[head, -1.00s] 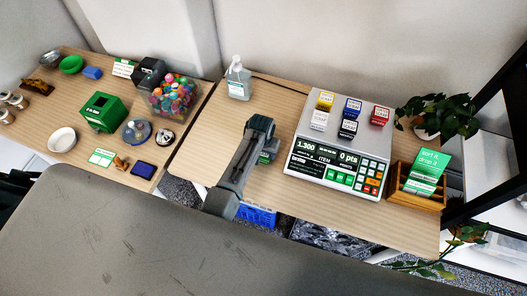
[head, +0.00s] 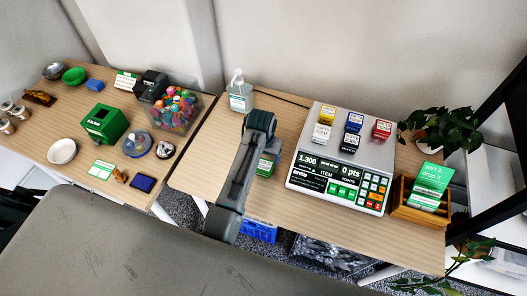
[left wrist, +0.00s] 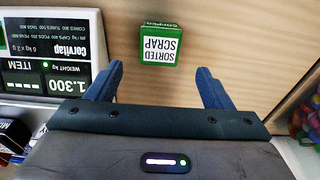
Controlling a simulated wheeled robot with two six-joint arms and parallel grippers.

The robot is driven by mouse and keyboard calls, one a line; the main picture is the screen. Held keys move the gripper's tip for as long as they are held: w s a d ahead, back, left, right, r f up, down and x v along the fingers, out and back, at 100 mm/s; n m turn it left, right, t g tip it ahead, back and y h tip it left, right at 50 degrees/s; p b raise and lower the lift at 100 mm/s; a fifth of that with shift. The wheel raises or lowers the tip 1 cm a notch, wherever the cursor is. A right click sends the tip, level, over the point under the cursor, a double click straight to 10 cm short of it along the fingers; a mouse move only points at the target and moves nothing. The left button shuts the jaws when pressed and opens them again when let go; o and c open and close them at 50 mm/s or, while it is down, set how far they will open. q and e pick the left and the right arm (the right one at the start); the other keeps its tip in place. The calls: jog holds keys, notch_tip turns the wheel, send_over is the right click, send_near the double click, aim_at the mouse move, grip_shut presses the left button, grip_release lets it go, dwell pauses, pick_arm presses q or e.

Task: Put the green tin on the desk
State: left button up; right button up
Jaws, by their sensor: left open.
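The green tin (left wrist: 161,44) with a white "SORTED SCRAP" label stands on the wooden desk (left wrist: 225,50) in the left wrist view. In the head view the tin (head: 266,164) is partly hidden behind my left arm, left of the scale. My left gripper (left wrist: 160,85) is open and empty. Its two dark blue fingers are spread wide, with the tin seen beyond and between them, apart from both. In the head view my left arm hides its fingers. My right gripper is in neither view.
A scale (head: 337,172) with several small boxes on top stands right of the tin. A spray bottle (head: 239,95) stands behind. A wooden card holder (head: 419,203) is at the desk's right end. A second table on the left holds a tub of colourful caps (head: 175,110). Bare desk lies left of the tin.

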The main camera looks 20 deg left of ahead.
pick_arm(q)
jog(key=shift+s+r, duration=0.2)
jog(key=shift+r, duration=1.35)
